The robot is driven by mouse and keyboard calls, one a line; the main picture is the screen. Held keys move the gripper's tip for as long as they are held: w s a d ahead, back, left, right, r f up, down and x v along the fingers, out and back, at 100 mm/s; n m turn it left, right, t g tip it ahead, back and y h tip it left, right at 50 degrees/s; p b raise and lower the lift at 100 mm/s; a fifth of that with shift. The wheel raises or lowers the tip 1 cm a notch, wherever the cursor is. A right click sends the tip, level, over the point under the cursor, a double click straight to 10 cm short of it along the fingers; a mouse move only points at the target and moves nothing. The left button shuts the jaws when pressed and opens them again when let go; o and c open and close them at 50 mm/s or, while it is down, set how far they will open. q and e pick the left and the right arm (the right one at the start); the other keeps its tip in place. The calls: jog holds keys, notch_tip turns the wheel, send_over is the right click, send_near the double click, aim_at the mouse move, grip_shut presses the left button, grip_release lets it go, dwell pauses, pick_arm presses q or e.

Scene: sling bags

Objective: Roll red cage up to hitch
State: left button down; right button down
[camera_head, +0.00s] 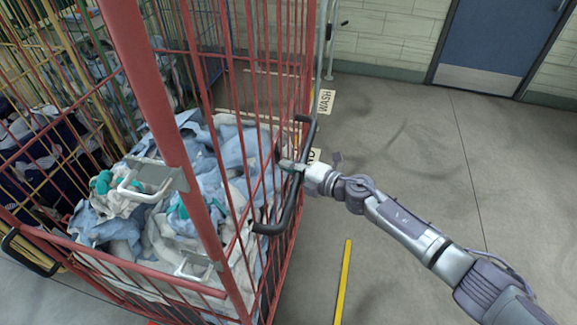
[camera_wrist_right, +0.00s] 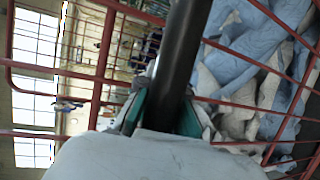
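The red cage (camera_head: 305,65) is a tall wire-barred cage filling the left half of the head view, with blue and white cloth inside. A black handle (camera_head: 292,205) stands out from its right side. My right gripper (camera_head: 289,166) is at this handle, its arm reaching in from the lower right. In the right wrist view the black handle (camera_wrist_right: 185,50) passes between the two green-padded fingers (camera_wrist_right: 162,108), which sit close on both sides of it. The red bars (camera_wrist_right: 105,60) show behind. My left gripper is out of view. I cannot make out a hitch.
A yellow-barred cage (camera_head: 75,105) with dark and pale cloth stands close at the left. A WASH sign (camera_head: 326,101) is near a post at the back. A yellow line (camera_head: 343,280) marks the floor. Open floor (camera_head: 420,140) lies right, towards a blue door (camera_head: 495,40).

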jog(key=shift+w+r, duration=0.3)
jog(key=shift+r, duration=0.35)
jog(key=c, duration=1)
grip_release()
jog(key=shift+s+d, duration=0.15)
jog(key=shift+o, duration=0.2)
jog(key=shift+f, duration=0.15)
jog(key=shift+d, duration=0.1)
jog(key=p+v, duration=0.5)
jog(key=v, duration=1)
jog(key=shift+s+d, duration=0.3)
jog(key=shift+s, duration=0.05)
